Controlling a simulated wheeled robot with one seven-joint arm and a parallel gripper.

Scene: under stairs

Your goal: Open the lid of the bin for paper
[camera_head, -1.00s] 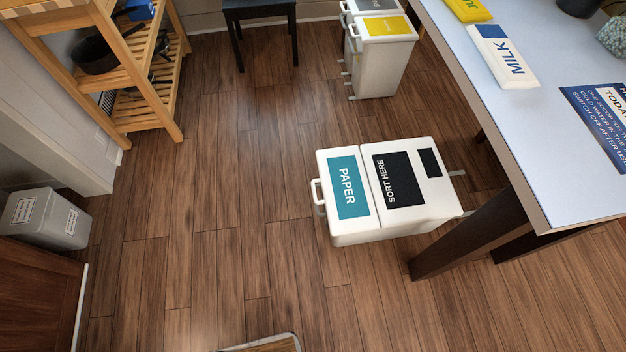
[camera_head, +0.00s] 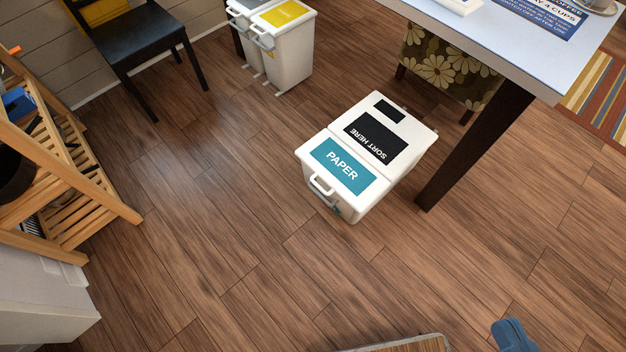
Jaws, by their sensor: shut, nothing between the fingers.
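The paper bin (camera_head: 370,155) is a low white bin standing on the wooden floor, a little right of the middle of the view. Its top has a teal PAPER label (camera_head: 343,167) on the near part and a black SORT HERE label (camera_head: 376,138) behind it. The lid looks closed, lying flat. A white loop handle (camera_head: 321,186) sticks out at the near end, towards the lower left. My gripper is not in view.
A dark table leg (camera_head: 475,145) stands close right of the bin, under the white table (camera_head: 555,75). White bins (camera_head: 288,55) and a dark chair (camera_head: 145,45) stand behind. A wooden shelf (camera_head: 75,185) is at left.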

